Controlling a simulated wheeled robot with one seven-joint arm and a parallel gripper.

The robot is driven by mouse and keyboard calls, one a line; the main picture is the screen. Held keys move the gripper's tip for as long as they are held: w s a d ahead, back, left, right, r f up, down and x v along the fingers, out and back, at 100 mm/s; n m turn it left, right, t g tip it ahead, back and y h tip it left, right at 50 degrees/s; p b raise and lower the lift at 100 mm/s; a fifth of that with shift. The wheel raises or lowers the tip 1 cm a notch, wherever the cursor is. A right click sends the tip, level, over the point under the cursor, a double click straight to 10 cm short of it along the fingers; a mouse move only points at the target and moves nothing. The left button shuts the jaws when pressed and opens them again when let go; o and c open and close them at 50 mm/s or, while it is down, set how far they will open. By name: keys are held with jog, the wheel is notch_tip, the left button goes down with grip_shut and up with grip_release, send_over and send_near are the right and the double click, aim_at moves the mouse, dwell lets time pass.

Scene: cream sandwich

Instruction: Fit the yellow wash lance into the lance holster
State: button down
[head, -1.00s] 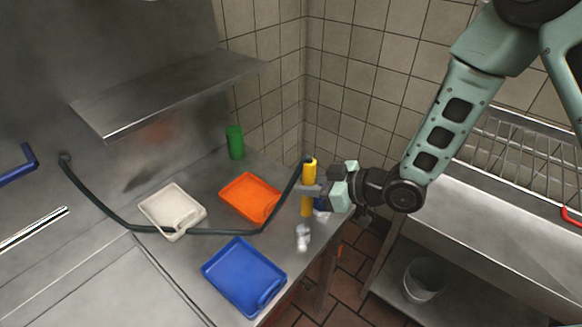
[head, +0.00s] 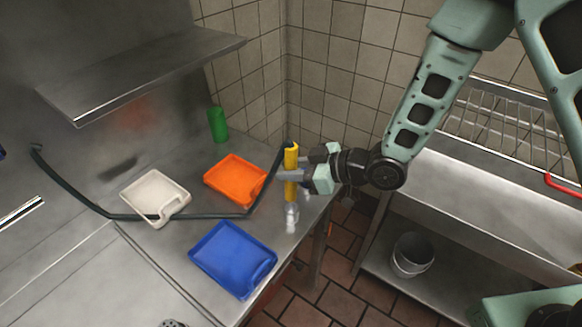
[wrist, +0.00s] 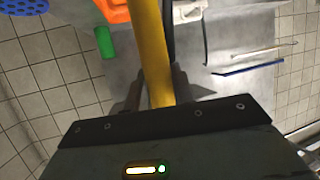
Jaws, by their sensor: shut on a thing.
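The yellow wash lance (head: 291,190) stands roughly upright in my gripper (head: 290,173), near the counter's right corner. Its silver nozzle (head: 291,217) points down, close to the counter; I cannot tell whether it touches. A dark hose runs from its top. In the wrist view the lance's yellow shaft (wrist: 148,45) passes between the two fingers of my gripper (wrist: 157,92), which are shut on it. I cannot make out the lance holster for certain in either view. A green cylinder (head: 217,125) stands at the back of the counter; it also shows in the wrist view (wrist: 104,42).
White (head: 143,190), orange (head: 228,171) and blue (head: 215,245) trays lie on the steel counter (head: 185,240). The hose (head: 90,205) crosses it to the left wall. A shelf (head: 150,65) overhangs the back. A bucket (head: 411,253) stands on a lower shelf at right.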

aim_at(291, 193)
jog(key=shift+f+b, duration=1)
jog(key=shift+f, duration=0.5)
jog(key=shift+f+b, duration=2.5)
jog(key=shift+b, duration=0.1)
dwell(0.7)
jog(key=c, duration=1.1)
grip_release()
jog(key=shift+p+v, duration=0.5)
jog(key=shift+v, duration=8.25)
jog(key=shift+f, duration=0.1)
